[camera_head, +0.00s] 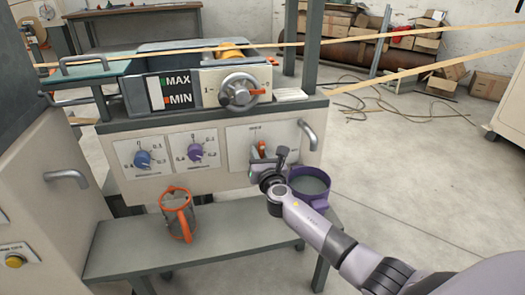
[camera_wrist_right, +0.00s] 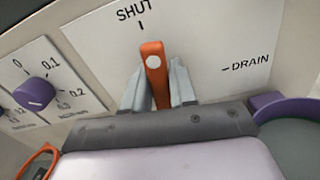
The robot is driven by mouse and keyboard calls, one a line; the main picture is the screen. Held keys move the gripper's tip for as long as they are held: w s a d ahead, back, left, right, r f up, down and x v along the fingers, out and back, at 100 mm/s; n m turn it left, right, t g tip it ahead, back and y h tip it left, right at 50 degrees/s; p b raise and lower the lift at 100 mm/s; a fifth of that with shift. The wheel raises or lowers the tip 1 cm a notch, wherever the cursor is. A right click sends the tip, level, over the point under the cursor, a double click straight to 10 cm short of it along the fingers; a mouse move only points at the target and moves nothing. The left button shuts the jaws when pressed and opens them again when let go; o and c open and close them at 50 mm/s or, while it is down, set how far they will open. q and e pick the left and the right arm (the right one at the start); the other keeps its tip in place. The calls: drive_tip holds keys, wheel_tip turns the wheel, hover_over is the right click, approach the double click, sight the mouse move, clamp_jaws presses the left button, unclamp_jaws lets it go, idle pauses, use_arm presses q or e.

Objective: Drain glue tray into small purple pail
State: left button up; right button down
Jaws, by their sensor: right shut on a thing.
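The drain lever (camera_wrist_right: 153,65) is a small orange handle on a pale plate marked SHUT and DRAIN. It stands nearly upright, towards SHUT. My right gripper (camera_wrist_right: 158,92) has its fingers on both sides of the lever and is shut on it. In the head view the right gripper (camera_head: 265,158) partly hides the orange lever (camera_head: 262,146). The small purple pail (camera_head: 321,203) stands on the bench just right of the gripper, and its purple rim shows in the wrist view (camera_wrist_right: 268,103). The glue tray (camera_head: 185,47) is on top of the machine. My left gripper is not in view.
An orange-rimmed jug (camera_head: 177,213) stands on the grey bench (camera_head: 130,245) to the left. Floor at right is open.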

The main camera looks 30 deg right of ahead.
drive_tip(key=shift+a+r+n, duration=0.1)
drive_tip(key=shift+a+n, duration=0.05)
drive_tip(key=shift+n, duration=0.35)
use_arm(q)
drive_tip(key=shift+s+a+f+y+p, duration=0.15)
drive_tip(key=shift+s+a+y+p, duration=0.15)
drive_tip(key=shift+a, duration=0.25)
use_arm(e)
drive_tip(key=shift+w+a+n, duration=0.1)
drive_tip(key=shift+n, duration=0.2)
drive_tip(key=c, duration=1)
unclamp_jaws()
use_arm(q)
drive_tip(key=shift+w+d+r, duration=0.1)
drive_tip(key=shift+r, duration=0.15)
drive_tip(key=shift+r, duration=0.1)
